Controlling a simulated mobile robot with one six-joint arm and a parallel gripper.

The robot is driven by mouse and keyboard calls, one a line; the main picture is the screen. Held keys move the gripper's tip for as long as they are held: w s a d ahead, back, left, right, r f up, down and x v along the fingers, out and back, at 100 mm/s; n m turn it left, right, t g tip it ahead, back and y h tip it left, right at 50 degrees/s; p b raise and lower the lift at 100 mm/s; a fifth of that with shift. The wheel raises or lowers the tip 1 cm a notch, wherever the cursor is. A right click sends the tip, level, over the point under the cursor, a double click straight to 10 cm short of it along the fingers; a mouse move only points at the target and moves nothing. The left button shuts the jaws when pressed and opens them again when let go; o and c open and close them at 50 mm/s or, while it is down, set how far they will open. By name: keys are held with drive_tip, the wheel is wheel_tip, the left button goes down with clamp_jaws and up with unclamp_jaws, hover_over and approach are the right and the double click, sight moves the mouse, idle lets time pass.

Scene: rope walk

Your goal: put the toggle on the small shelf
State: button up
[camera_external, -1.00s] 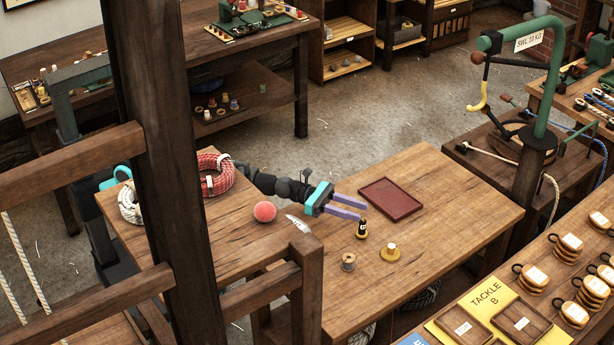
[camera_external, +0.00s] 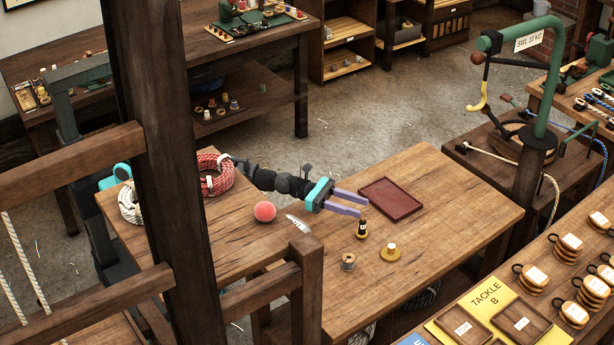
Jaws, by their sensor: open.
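My gripper (camera_external: 362,205) is open and empty, its two purple fingers pointing right above the workbench (camera_external: 455,215). I cannot tell for sure which thing is the toggle. The small things near my gripper are a black and yellow bottle-shaped piece (camera_external: 361,230) just below the fingertips in the picture, a yellow knobbed piece (camera_external: 390,253), a grey spool (camera_external: 348,262) and a pale flat pointed piece (camera_external: 299,221). No small shelf is clearly identifiable; a low wooden shelf unit (camera_external: 340,55) stands across the floor at the back.
A dark red tray (camera_external: 391,199) lies flat to the right of my gripper. A red ball (camera_external: 265,212) and a red rope coil (camera_external: 214,175) lie to the left. A dark post (camera_external: 160,170) blocks part of the view. The bench's right part is clear.

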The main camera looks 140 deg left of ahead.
sight(362, 229)
drive_tip(key=d+f+m+h, duration=0.1)
drive_tip(key=d+h, duration=0.1)
drive_tip(key=d+f+m+h+p, duration=0.1)
drive_tip(key=d+h, duration=0.1)
drive_tip(key=s+d+f+m+h, duration=0.1)
drive_tip(key=d+h, duration=0.1)
drive_tip(key=d, duration=0.1)
drive_tip(key=shift+s+f+m+g+h+p, duration=0.1)
drive_tip(key=shift+f+m+g+h+p, duration=0.05)
drive_tip(key=shift+m+g+h+p, duration=0.2)
drive_tip(key=shift+m+g, duration=0.25)
drive_tip(key=shift+g, duration=0.6)
drive_tip(key=s, duration=0.1)
drive_tip(key=s+a+p, duration=0.1)
drive_tip(key=s, duration=0.1)
drive_tip(key=s+a+f+p, duration=0.1)
drive_tip(key=s, duration=0.1)
drive_tip(key=s+a, duration=0.1)
drive_tip(key=a, duration=0.1)
drive_tip(key=s+a+r+p, duration=0.1)
drive_tip(key=s+a, duration=0.1)
drive_tip(key=shift+s+a+p, duration=0.15)
drive_tip(key=shift+s+p, duration=0.15)
drive_tip(key=shift+w, duration=0.15)
